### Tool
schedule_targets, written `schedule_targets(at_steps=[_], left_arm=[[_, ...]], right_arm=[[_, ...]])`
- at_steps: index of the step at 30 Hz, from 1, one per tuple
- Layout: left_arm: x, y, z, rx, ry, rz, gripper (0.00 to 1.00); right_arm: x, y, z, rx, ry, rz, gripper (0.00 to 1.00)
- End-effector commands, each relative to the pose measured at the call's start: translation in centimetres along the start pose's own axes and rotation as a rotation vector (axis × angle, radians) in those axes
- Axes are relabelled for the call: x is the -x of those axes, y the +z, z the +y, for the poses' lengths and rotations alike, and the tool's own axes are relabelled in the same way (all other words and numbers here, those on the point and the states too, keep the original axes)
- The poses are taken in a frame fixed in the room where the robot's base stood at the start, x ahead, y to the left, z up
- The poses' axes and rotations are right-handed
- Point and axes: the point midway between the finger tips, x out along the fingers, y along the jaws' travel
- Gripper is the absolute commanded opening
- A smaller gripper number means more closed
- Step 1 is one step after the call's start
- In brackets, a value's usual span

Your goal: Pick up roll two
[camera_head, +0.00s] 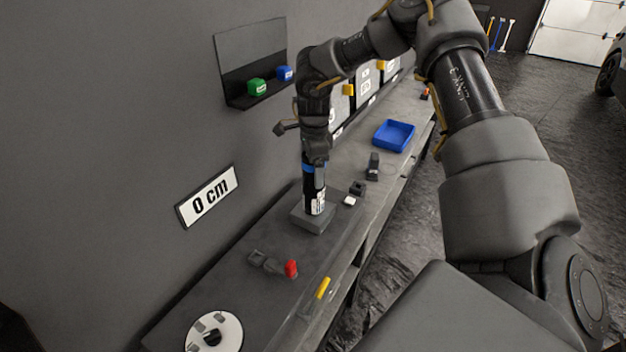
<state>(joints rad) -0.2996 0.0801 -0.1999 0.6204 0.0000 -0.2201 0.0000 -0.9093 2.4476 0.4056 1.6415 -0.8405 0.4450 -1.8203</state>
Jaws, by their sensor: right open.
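A dark upright roll (313,188) with a blue band near its top and a white printed label stands in a grey square base (309,219) on the bench. No number is readable on it, so I cannot tell whether it is roll two. My right gripper (314,156) points down at the top of this roll and is open. The gripper and wrist hide the roll's top end; whether the fingers touch it cannot be told. My left gripper is not in view.
The long grey bench (229,290) runs along the wall. On it are a red-ended tool (290,268), a yellow item (323,288), a white disc (230,329) and a blue tray (394,135). A wall shelf (262,93) holds green and blue blocks.

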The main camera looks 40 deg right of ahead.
Motion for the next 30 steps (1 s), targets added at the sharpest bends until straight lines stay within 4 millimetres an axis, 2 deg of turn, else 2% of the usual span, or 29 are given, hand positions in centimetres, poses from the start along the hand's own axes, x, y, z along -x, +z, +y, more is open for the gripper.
schedule_targets(at_steps=[4,21,23,30], left_arm=[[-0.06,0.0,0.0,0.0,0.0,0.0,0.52],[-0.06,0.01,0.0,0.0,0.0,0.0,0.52],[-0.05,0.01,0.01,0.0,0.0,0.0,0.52],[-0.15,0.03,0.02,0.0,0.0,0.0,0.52]], right_arm=[[-0.02,0.01,-0.01,0.0,0.0,0.0,0.79],[-0.01,-0.02,0.0,0.0,0.0,0.001,0.05],[0.05,0.0,-0.02,0.0,-0.001,0.0,0.0],[0.2,0.02,-0.04,0.001,-0.001,0.0,0.0]])
